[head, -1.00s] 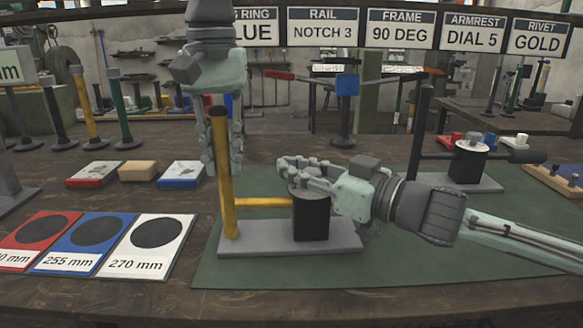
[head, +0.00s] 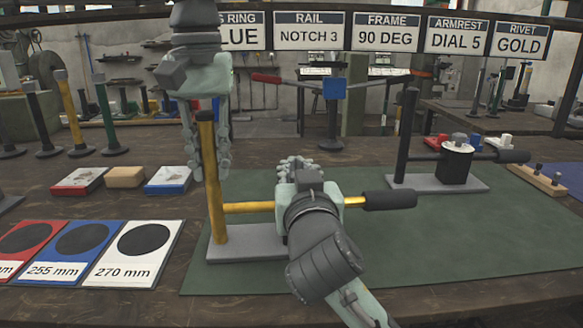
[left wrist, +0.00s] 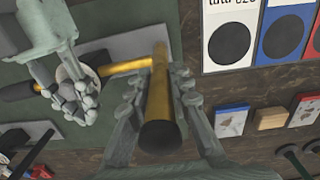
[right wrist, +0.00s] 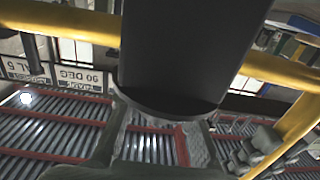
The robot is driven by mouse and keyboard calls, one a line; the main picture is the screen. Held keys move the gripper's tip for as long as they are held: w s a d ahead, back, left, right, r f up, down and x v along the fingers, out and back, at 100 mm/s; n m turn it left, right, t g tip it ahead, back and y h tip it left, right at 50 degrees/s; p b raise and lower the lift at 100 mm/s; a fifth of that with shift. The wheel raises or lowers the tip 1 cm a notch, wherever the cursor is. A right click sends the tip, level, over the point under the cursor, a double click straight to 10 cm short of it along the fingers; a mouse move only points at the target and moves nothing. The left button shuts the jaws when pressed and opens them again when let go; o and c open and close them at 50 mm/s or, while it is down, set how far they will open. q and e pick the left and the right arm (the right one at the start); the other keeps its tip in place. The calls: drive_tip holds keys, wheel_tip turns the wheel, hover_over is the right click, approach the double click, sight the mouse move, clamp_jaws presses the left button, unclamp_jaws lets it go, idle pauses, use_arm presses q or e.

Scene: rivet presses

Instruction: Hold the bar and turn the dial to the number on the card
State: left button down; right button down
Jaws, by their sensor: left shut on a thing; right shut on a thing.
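A yellow upright post (head: 213,190) stands on a grey base plate (head: 240,247), with a yellow crossbar (head: 248,207) running right to a black sleeve (head: 390,200). My left gripper (left wrist: 160,100) comes down from above and is shut on the upper part of the post. My right gripper (head: 297,165) is shut on the dial on top of the black drum; hand and wrist hide the dial and its numbers in the head view. The drum (right wrist: 185,50) fills the upper middle of the right wrist view. The armrest card (head: 457,35) reads DIAL 5.
A second, black post assembly (head: 404,140) with a white-topped drum stands at the back right of the green mat (head: 480,240). Coloured size cards (head: 135,255) lie at the left, with small blocks (head: 125,177) behind them.

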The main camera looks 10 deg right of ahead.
drive_tip(key=shift+d+m+h, duration=0.15)
drive_tip(key=shift+m+h, duration=0.35)
drive_tip(key=shift+h, duration=0.25)
drive_tip(key=shift+d+m+h, duration=0.15)
drive_tip(key=shift+m+h, duration=0.35)
drive_tip(key=shift+h, duration=0.25)
drive_tip(key=shift+d, duration=0.1)
drive_tip(key=c, duration=1.3)
unclamp_jaws()
drive_tip(key=shift+o, duration=0.2)
wheel_tip(320, 180, up, 10)
